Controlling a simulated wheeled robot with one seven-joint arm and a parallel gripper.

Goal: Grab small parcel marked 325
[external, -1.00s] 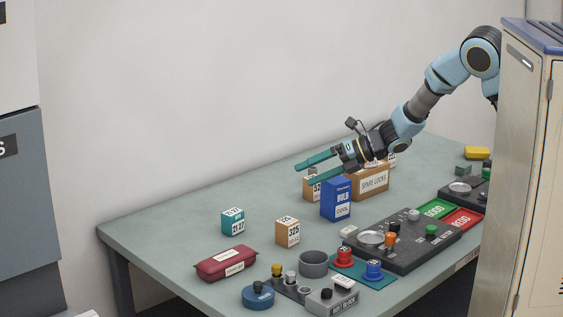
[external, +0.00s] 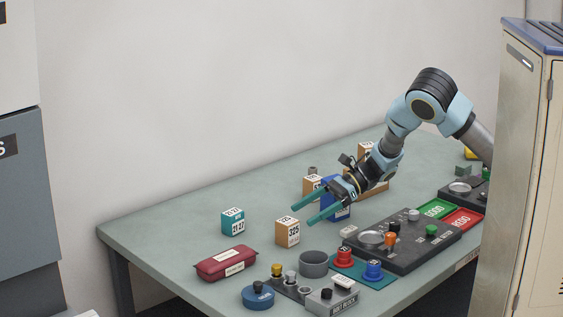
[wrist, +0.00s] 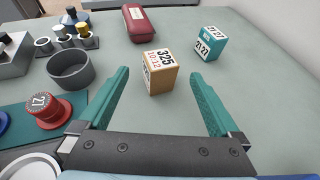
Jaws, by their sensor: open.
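The small parcel marked 325 (external: 288,232) is a tan box with a white label, standing on the table. In the wrist view the parcel (wrist: 159,72) stands beyond my fingertips, nearer the left finger, with 325 on its top. My gripper (external: 301,215) has two teal fingers, spread apart with nothing between them. It hangs above the table, just right of the parcel in the external view. In the wrist view my gripper (wrist: 158,85) also shows open.
A teal box marked 21 27 (external: 233,221) and a dark red case (external: 226,262) stand left of the parcel. A grey cup (external: 314,264) and red button (external: 344,257) are in front. A blue box (external: 343,213) is partly hidden behind my gripper. Table between gripper and parcel is clear.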

